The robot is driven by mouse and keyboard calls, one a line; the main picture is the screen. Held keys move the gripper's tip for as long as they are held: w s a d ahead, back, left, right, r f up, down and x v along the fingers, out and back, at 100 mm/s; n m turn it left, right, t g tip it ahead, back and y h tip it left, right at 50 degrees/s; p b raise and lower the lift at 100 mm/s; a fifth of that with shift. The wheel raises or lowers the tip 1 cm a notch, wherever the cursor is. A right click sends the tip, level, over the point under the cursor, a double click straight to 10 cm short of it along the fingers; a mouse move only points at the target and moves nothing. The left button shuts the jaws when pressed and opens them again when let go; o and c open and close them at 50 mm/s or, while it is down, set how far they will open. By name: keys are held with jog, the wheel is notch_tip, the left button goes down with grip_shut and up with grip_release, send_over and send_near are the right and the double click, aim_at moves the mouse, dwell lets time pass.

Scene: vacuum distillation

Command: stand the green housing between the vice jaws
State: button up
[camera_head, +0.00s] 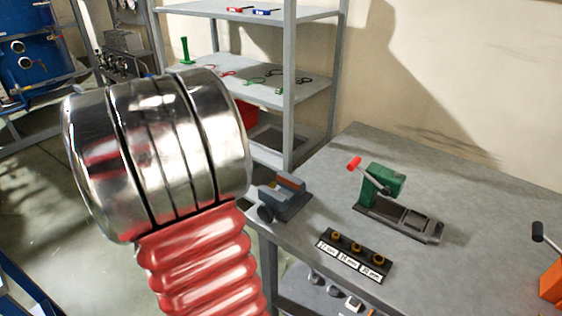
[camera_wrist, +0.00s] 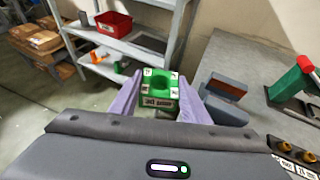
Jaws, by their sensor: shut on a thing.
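The green housing (camera_wrist: 158,86) is a block with a round hole in its top and white labels. It sits between the two purple-grey fingers of my gripper (camera_wrist: 157,97) in the wrist view, and the gripper is shut on it. The grey vice (camera_head: 284,197) stands at the near left corner of the bench; it also shows in the wrist view (camera_wrist: 223,106), just right of the right finger, with a brown face at its jaws. The housing is apart from the vice. My arm hides the gripper and the housing in the head view.
A green press with a red handle (camera_head: 382,182) stands on the bench (camera_head: 480,190) right of the vice. A black rack of labelled brass pieces (camera_head: 352,258) lies near the front edge. A shelf unit (camera_head: 292,90) stands behind. An orange object (camera_head: 551,283) is at far right.

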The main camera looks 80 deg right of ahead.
jog(key=s+d+r+m+g, duration=0.1)
jog(key=s+d+m+g, duration=0.1)
jog(key=s, duration=0.6)
jog(key=s+d+r+m+g, duration=0.2)
jog(key=s+d+g, duration=0.1)
jog(key=s, duration=0.5)
jog(key=shift+s+d+y, duration=0.3)
jog(key=shift+d+y, duration=0.1)
jog(key=shift+f, duration=0.2)
